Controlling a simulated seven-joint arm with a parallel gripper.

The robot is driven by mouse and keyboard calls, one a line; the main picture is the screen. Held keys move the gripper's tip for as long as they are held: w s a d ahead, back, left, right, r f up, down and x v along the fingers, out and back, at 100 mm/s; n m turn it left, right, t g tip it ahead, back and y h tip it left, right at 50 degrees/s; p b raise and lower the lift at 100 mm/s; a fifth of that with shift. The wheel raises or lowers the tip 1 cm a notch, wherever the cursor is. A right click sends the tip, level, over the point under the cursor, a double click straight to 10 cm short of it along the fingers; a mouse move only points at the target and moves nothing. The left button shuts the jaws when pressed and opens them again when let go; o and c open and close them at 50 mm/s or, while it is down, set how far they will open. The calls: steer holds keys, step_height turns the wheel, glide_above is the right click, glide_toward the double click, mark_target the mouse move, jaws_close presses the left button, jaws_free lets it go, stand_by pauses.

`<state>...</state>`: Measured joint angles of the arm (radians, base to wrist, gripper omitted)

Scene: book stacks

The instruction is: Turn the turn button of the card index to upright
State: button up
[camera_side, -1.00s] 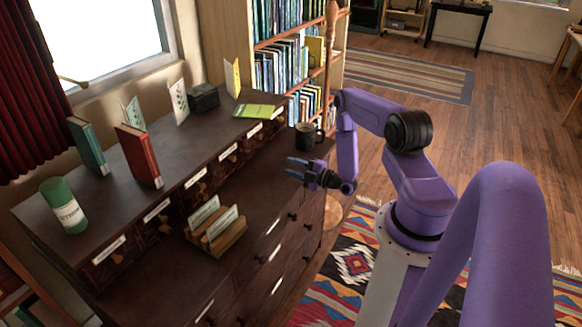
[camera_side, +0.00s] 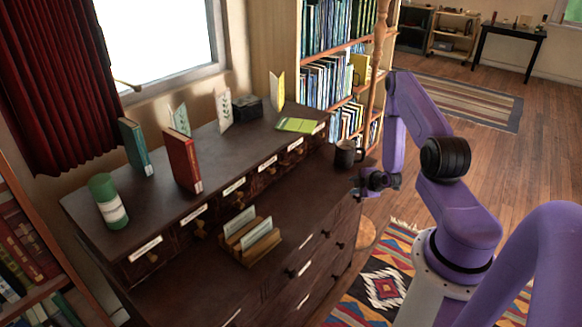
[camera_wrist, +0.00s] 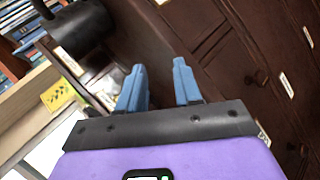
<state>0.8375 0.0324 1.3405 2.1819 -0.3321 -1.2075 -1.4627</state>
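The card index (camera_side: 190,215) is a row of small dark drawers under the raised top of the dark cabinet. Its fronts carry white labels and small brass fittings, such as one (camera_side: 201,228) left of the card holder. These are too small for me to tell which is the turn button or how it is set.
The black mug (camera_side: 346,154) stands at the cabinet's right end; it also shows in the wrist view (camera_wrist: 78,28). A wooden card holder (camera_side: 250,243) sits on the lower ledge. A red book (camera_side: 182,161), a teal book (camera_side: 136,147) and a green canister (camera_side: 108,202) stand on top.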

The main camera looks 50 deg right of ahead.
mark_target(287, 164)
steer(key=s+a+f+m+g+y, duration=0.25)
steer(key=s+m+g, duration=0.2)
steer(key=s, duration=0.25)
steer(key=s+a+f+m+g+y, duration=0.1)
steer(key=s+a+f+m+g, duration=0.15)
steer(key=s+f+g, duration=0.35)
steer(key=s+a+r+m+y, duration=0.2)
steer(key=a+r+m+y, duration=0.2)
steer(key=a+m+y, duration=0.5)
steer(key=w+a+r+m+t, duration=0.2)
steer(key=w+r+m+t, duration=0.25)
steer(key=w, duration=0.25)
steer(key=w+a+r+m+t, duration=0.3)
steer(key=w+m+t, duration=0.1)
steer(key=w+t, duration=0.25)
steer(key=w+d+r+m+t+h, duration=0.75)
steer(key=d+r+t+h, duration=0.2)
steer(key=d, duration=0.35)
steer(key=shift+g+y, duration=0.4)
steer(key=shift+y, duration=0.2)
steer(key=f, duration=0.9)
steer(key=shift+s+a+f, duration=0.1)
steer(key=shift+a+f, duration=0.15)
steer(key=shift+a, duration=0.05)
steer(key=shift+f, duration=0.55)
steer(key=shift+w, duration=0.35)
steer(key=w, duration=1.6)
steer(key=shift+w, duration=0.4)
